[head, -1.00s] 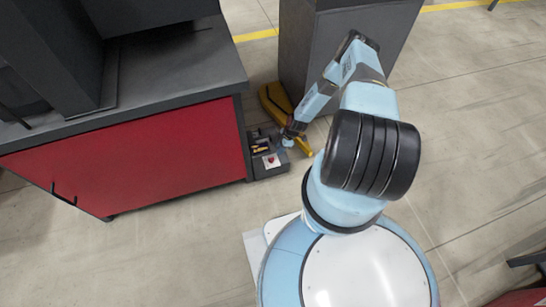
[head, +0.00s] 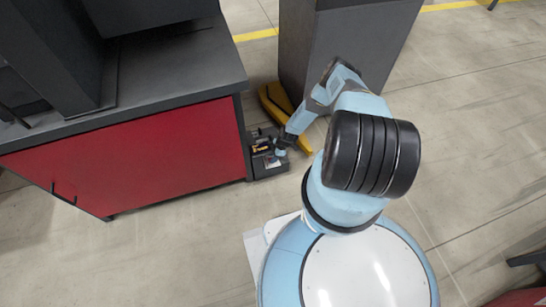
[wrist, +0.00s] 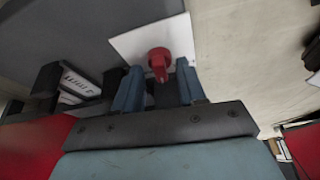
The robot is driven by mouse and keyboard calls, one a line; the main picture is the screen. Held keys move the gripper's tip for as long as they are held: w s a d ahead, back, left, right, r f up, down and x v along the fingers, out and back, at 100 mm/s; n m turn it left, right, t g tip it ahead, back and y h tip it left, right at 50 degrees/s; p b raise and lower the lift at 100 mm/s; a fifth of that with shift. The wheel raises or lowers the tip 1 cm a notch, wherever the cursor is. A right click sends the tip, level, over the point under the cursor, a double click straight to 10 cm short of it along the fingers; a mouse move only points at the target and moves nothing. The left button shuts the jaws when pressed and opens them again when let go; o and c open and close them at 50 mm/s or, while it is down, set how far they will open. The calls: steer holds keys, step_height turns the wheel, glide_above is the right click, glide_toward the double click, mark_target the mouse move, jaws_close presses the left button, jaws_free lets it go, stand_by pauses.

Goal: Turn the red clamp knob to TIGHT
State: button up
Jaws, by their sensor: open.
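The red clamp knob (wrist: 159,62) stands on a white plate (wrist: 190,36) in the wrist view, with a short handle part pointing toward my gripper. My gripper (wrist: 158,88) is open, with one blue finger on each side just below the knob in the picture. The knob sits in line with the gap between the fingers; I cannot tell whether they touch it. In the head view my gripper (head: 279,153) is over the dark box (head: 268,172) on the floor, and the knob is hidden there. No TIGHT marking is readable.
A red-fronted workbench (head: 150,155) stands left of the box. A dark grey cabinet (head: 345,50) and a yellow floor piece (head: 272,98) are behind it. Dark parts and a white label (wrist: 80,82) lie left of the fingers. Open floor lies in front.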

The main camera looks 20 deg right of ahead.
jaws_close()
stand_by(0.3)
steer(key=shift+m+t, duration=0.3)
steer(key=shift+m, duration=0.5)
jaws_free()
